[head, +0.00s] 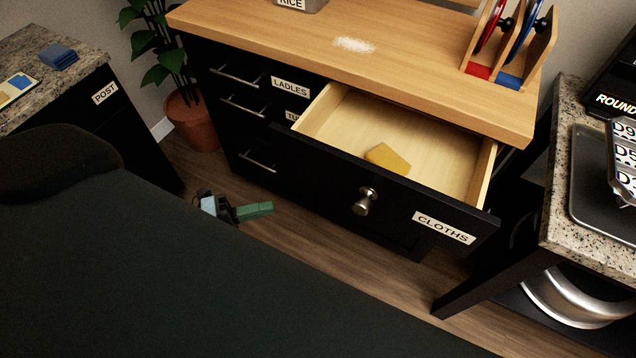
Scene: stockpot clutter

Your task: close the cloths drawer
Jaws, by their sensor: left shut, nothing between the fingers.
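The cloths drawer (405,190) stands pulled out from the wooden-topped cabinet, with its black front labelled CLOTHS and a round silver knob (365,201). A yellow cloth or sponge (387,158) lies inside on the pale wooden bottom. My left gripper (262,210) is shut and empty, with green fingers pointing right. It shows left of and below the drawer front in the picture, apart from it, over the floor. Much of my left arm behind it is hidden. My right gripper is not in view.
The ladles drawer (230,77) and the drawers below it look shut. White powder (354,45) and a rack (508,45) are on the wooden top. A potted plant (190,118) stands at left. A granite counter (575,215) stands close right of the drawer. Floor shows before the cabinet.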

